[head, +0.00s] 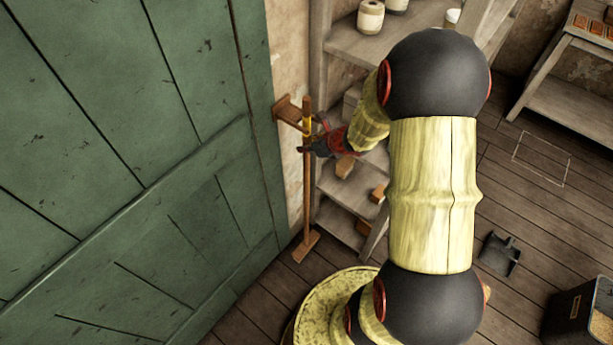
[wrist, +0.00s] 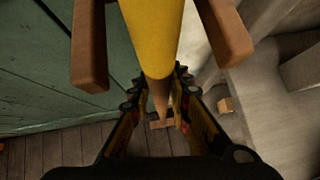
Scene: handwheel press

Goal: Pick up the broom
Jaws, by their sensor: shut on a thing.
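The broom (head: 307,190) stands upright beside the wall in the head view, with a long wooden handle, a yellow band near the top and its head (head: 306,246) low at the floor. Its handle rises through a wooden wall bracket (head: 288,111). My gripper (head: 308,146) is at the upper handle, just below the yellow band. In the wrist view the yellow band (wrist: 155,30) is close to the camera, and my gripper (wrist: 158,88) is shut on the handle. The two bracket prongs (wrist: 90,50) are on either side of the band. I cannot tell whether the broom head touches the floor.
A large green door (head: 130,170) fills the left. A wooden shelf (head: 350,45) with jars and blocks stands right behind the broom. A dustpan (head: 499,254) and a dark bin (head: 578,315) are on the right. Plank floor between them is clear.

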